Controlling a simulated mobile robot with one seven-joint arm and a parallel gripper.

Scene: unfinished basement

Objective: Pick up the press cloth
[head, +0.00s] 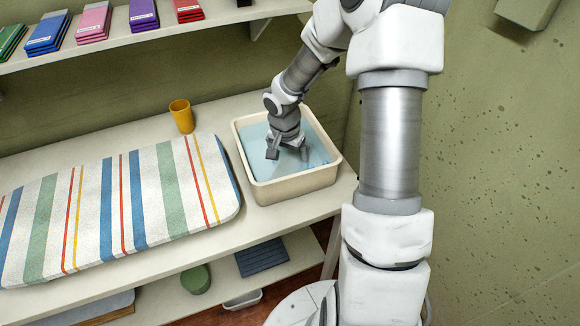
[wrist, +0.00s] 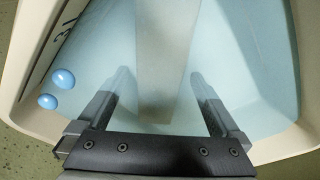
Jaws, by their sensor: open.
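A cream basin (head: 238,135) of pale blue water stands at the right end of the bench. My gripper (head: 287,152) points down into it. In the wrist view my gripper (wrist: 160,80) is open, and its fingertips look blurred, as if under the water. A pale grey-white strip (wrist: 163,50) lies in the basin between the fingers, apart from both. It looks like the press cloth, but I cannot tell for sure. In the head view I cannot make it out behind my gripper.
The basin walls stand close around my gripper. Two blue balls (wrist: 63,78) are at its left side in the wrist view. A striped pad (head: 110,205) lies left on the bench, with a yellow cup (head: 181,116) behind it. A shelf (head: 200,25) holds colored stacks above.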

